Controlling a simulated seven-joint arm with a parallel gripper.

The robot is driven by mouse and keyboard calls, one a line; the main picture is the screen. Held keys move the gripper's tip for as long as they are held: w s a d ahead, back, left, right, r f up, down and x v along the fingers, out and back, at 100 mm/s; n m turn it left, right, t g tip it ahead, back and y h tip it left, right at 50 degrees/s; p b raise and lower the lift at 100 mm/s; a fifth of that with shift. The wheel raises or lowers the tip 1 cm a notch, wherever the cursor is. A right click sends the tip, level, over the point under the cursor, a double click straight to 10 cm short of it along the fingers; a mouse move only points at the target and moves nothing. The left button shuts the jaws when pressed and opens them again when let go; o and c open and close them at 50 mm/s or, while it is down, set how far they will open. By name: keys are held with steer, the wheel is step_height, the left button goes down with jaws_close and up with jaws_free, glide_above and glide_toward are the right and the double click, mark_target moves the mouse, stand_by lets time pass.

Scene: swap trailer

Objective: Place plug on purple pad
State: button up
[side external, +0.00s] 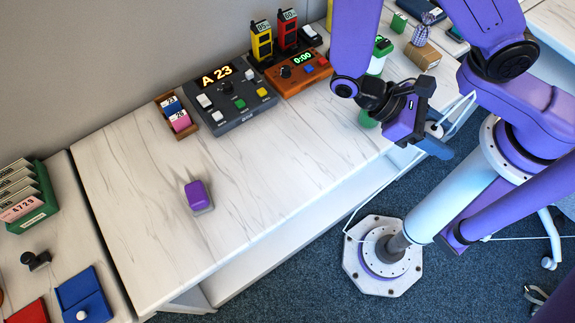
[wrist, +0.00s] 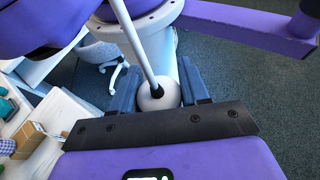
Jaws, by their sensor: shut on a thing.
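My gripper (side external: 436,143) is past the front edge of the desk, above the carpet, at the right of the side view. In the wrist view my gripper (wrist: 158,93) has its blue-grey fingers on both sides of a rounded white plug (wrist: 152,103). A pale rod or cord runs up from the plug. In the side view a white cord leads to the fingers, and the plug is mostly hidden there. The purple pad (side external: 197,193), a small purple block with a pale lower edge, lies on the front left of the desk, far from my gripper.
A grey console (side external: 230,98), an orange timer box (side external: 298,72) and a card holder (side external: 176,118) stand at the back. A green-capped bottle (side external: 380,52) stands near my arm. The marble desk (side external: 270,165) is clear around the pad. A blue pad (side external: 82,290) lies lower left.

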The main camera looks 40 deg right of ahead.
steer(key=s+a+m+g+y, duration=0.25)
steer(key=a+m+y, duration=0.4)
steer(key=a, duration=0.35)
steer(key=m+t+y, duration=1.1)
steer(key=m+y, duration=0.4)
steer(key=m, duration=0.2)
glide_above(188, 199)
step_height(188, 199, down, 9)
steer(key=shift+d+r, duration=0.1)
steer(key=shift+r, duration=0.1)
steer(key=shift+f, duration=1.7)
steer(key=shift+f, duration=0.15)
